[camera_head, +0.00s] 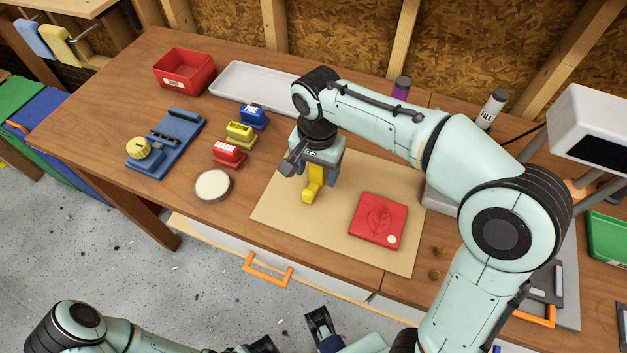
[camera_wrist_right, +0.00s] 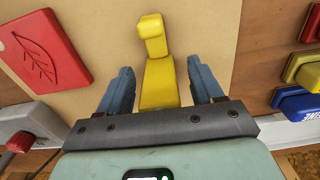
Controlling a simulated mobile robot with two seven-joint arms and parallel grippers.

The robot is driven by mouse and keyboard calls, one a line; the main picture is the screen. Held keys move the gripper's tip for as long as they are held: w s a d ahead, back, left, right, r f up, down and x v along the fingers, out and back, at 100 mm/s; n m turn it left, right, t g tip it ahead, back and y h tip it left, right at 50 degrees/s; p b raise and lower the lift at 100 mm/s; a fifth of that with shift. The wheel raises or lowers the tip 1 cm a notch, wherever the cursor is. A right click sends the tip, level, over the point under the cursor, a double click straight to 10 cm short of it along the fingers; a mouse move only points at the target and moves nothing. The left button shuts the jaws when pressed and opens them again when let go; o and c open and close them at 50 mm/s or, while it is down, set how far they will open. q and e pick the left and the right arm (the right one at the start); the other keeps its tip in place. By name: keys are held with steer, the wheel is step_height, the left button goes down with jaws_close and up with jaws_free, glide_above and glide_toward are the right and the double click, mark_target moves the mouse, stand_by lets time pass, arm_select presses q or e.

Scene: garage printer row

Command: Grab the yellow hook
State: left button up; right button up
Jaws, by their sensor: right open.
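The yellow hook (camera_head: 311,191) lies on the tan mat (camera_head: 283,215), left of the red leaf tile. In the right wrist view the hook (camera_wrist_right: 158,80) sits between the two blue-grey fingers, with its bent end reaching beyond the fingertips. My right gripper (camera_head: 313,176) is open around the hook, with a visible gap on each side in the wrist view (camera_wrist_right: 160,68). The gripper body covers the rear part of the hook.
The red leaf tile (camera_head: 379,219) lies on the mat, right of the hook. Red, yellow and blue blocks (camera_head: 240,133), a white round disc (camera_head: 213,185) and a blue rack (camera_head: 168,147) stand left. A red bin (camera_head: 185,71) and a white tray (camera_head: 250,85) are behind.

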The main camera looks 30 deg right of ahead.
steer(key=shift+f, duration=0.5)
steer(key=c, duration=1.1)
steer(key=shift+r, duration=0.1)
